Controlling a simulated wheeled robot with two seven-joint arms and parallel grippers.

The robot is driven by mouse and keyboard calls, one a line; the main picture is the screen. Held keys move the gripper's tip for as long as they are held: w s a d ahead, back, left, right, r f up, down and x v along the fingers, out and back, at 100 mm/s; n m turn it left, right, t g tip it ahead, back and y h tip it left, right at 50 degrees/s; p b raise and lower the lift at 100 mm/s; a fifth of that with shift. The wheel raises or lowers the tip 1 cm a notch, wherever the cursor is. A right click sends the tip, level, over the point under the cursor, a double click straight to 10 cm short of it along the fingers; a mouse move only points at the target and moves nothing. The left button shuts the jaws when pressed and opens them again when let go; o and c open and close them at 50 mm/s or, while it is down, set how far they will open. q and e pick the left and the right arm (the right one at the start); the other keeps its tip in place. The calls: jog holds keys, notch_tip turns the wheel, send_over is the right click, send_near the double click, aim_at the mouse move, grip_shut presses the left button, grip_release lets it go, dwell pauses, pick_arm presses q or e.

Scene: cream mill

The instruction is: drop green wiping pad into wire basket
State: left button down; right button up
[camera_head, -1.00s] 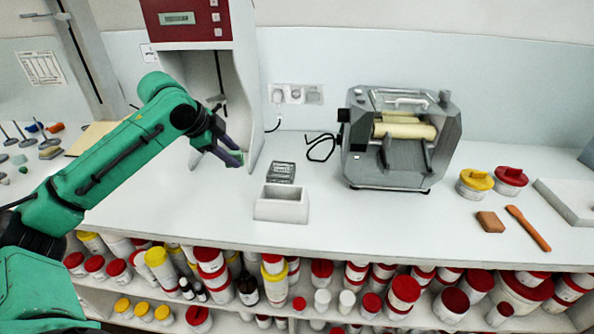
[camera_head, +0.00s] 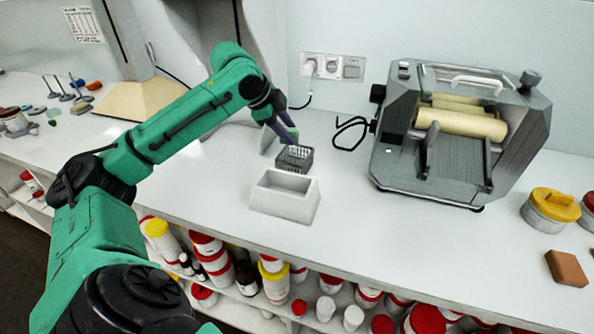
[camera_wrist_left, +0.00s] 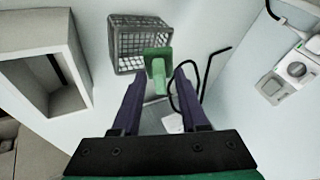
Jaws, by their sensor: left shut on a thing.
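The small green wiping pad (camera_wrist_left: 158,62) is held between the fingertips of my left gripper, which shows in the left wrist view (camera_wrist_left: 158,80). In the head view my left gripper (camera_head: 288,134) points down just above and behind the dark wire basket (camera_head: 294,158). The basket also shows in the left wrist view (camera_wrist_left: 127,43), where the pad overlaps its near right corner. The basket looks empty. I cannot tell the exact height of the pad above its rim. My right gripper is out of view.
A white open box (camera_head: 285,199) stands right in front of the basket. A grey roller mill (camera_head: 455,135) with a loose black cable stands to the right. A wall socket (camera_head: 332,67) is behind.

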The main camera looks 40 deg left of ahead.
pick_arm(q)
jog(key=shift+s+r, duration=0.1)
jog(key=shift+s+a+r, duration=0.1)
jog(key=shift+s, duration=0.05)
jog(key=shift+c, duration=2.4)
grip_release()
jog(key=shift+s, duration=0.1)
jog(key=shift+o, duration=0.6)
jog(key=shift+r, duration=0.25)
jog(key=v, duration=1.4)
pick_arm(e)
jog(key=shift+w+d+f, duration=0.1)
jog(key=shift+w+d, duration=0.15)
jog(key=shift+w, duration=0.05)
